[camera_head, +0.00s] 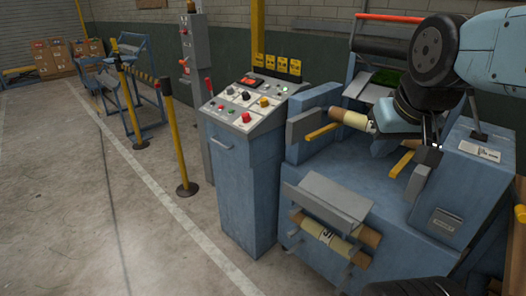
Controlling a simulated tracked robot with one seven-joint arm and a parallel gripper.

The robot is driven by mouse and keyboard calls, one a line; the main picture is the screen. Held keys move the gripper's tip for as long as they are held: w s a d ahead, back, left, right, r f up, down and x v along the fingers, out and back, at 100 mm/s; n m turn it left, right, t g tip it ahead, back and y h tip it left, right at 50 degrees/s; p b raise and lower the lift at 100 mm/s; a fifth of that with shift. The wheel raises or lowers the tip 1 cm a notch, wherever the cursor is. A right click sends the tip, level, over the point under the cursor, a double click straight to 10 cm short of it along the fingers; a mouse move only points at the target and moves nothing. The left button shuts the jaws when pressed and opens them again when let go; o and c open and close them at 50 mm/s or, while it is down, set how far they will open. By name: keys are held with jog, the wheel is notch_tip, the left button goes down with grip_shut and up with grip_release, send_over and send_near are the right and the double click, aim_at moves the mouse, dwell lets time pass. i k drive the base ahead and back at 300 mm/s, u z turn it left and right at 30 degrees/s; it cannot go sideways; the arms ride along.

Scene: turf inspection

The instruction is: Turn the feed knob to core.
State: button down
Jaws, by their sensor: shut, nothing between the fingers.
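The control console (236,175) stands in the middle, a blue-grey cabinet with a sloped light panel (232,118) on top. The panel carries several small red, black and white knobs or buttons. A black knob (246,96) sits near its middle. I cannot tell which control is the feed knob, and its labels and setting are too small to read. My gripper (430,157) hangs at the right over the blue machine, well to the right of the panel and apart from it. It is shut and empty.
The blue machine (350,195) with rollers and yellow bars fills the right side beside the console. A yellow post (180,150) with a barrier and a grey switch box (193,42) stand to the left. The concrete floor (100,220) at the left front is clear.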

aim_at(264, 103)
jog(key=k, duration=0.55)
jog(key=u, duration=0.45)
jog(key=i, duration=1.2)
jog(key=u, duration=0.3)
